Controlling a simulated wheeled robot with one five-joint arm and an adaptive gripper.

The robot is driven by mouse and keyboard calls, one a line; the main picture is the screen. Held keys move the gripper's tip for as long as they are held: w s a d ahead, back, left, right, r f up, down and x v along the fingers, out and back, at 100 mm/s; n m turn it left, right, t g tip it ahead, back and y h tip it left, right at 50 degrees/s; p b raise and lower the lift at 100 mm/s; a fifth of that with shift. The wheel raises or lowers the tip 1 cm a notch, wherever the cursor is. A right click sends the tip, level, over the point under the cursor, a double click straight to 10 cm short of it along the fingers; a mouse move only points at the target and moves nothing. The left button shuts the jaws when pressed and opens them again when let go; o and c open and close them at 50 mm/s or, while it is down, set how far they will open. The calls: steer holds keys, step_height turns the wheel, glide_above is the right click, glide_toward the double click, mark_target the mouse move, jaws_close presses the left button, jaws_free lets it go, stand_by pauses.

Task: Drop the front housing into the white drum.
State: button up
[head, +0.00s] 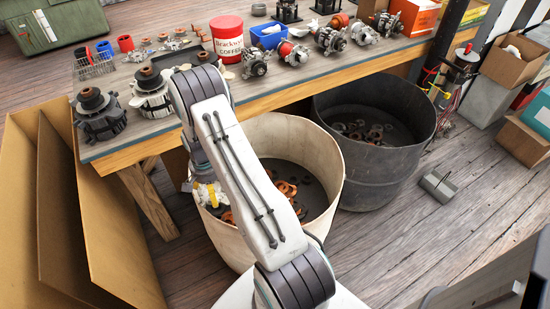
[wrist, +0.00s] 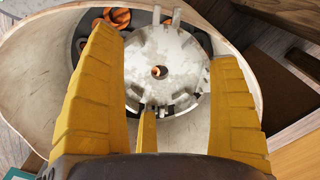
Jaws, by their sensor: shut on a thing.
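The front housing (wrist: 185,65) is a round silver metal disc with a centre hole and lugs on its edge. The white drum (head: 228,243) stands on the floor in front of the bench. Its pale inner wall (wrist: 35,75) shows below and around the housing in the wrist view. In the head view my gripper (head: 208,194) is over the drum's left side, mostly hidden behind my arm, and the housing is hardly visible there.
Orange copper-coloured parts (head: 286,188) lie in the white drum. A dark drum (head: 390,175) with scrap stands close on its right. The wooden workbench (head: 125,158) behind carries several alternator parts. Cardboard sheets (head: 110,235) stand at the left.

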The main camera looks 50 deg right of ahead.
steer(key=s+d+r+m+b, duration=0.1)
steer(key=s+d+m+b, duration=0.2)
steer(key=d+m, duration=0.85)
steer(key=s+d+m+b, duration=0.3)
steer(key=d+m+b, duration=0.1)
steer(key=d+m, duration=0.75)
steer(key=shift+n, duration=0.5)
steer(key=shift+d+f+b, duration=0.2)
steer(key=shift+f+b, duration=1.4)
steer(key=shift+f, duration=1)
steer(key=shift+s, duration=0.1)
steer(key=o, duration=1.1)
step_height(320, 180, up, 12)
steer(key=shift+r, duration=0.1)
